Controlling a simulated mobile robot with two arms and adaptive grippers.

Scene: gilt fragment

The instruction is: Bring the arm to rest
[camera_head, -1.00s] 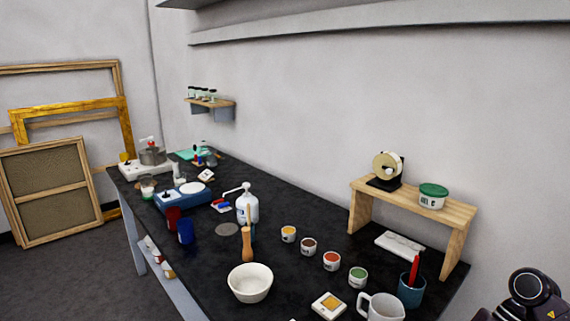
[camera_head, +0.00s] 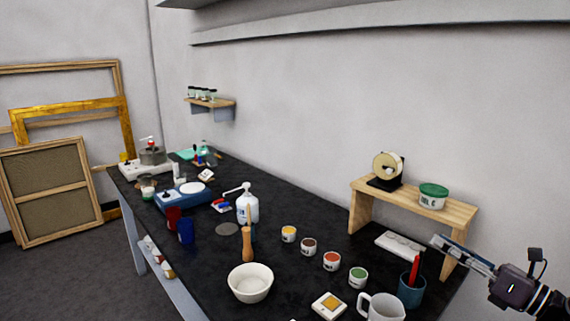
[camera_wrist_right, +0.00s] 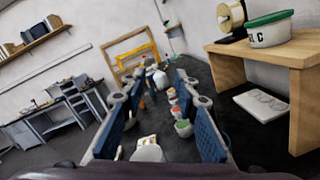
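My right gripper (camera_head: 440,243) comes in from the lower right in the head view, with its arm behind it at the right edge. It overlaps the right leg of the wooden riser in the picture; I see no contact. In the right wrist view the gripper (camera_wrist_right: 160,100) is open, with blue pads on both sides and nothing held between them. The black worktable (camera_head: 310,215) shows beyond the fingers. My left gripper is not in view.
The wooden riser (camera_head: 462,213) carries a green-lidded tub (camera_head: 433,197) and a tape roll. A blue cup with a red tool (camera_head: 411,291), a white mug (camera_head: 380,308) and several small paint pots stand near the right gripper. A white bowl (camera_head: 250,283) stands at the front.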

